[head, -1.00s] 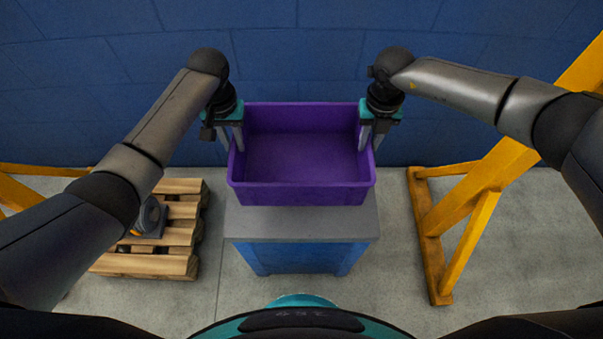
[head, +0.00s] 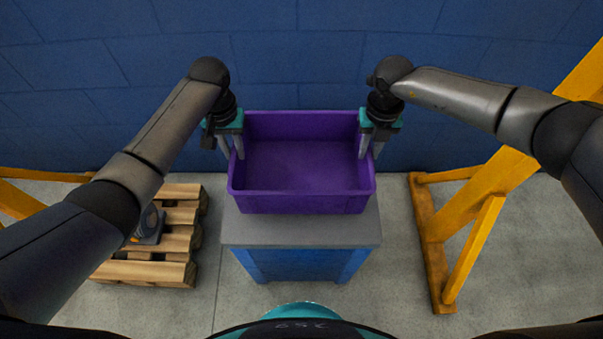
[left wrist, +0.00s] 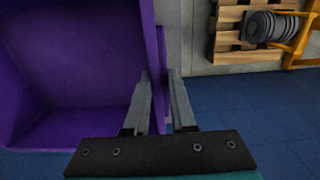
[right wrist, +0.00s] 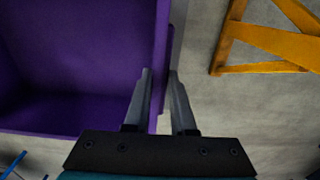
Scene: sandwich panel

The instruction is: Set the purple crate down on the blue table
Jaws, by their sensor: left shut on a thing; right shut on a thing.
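The purple crate (head: 300,200) is open-topped and empty, and looks level. It is over the blue table (head: 300,232), whose grey top shows in front of it. I cannot tell whether the crate's bottom touches the top. My left gripper (head: 231,150) is shut on the crate's left wall, and my right gripper (head: 370,148) is shut on its right wall. The left wrist view shows the wall between the left fingers (left wrist: 160,95). The right wrist view shows the wall between the right fingers (right wrist: 160,95).
A blue block wall (head: 300,60) stands close behind the table. A wooden pallet (head: 180,215) with a dark grey object on it is on the floor at left. A yellow frame (head: 465,225) stands at right. Grey floor is bare between these and the table.

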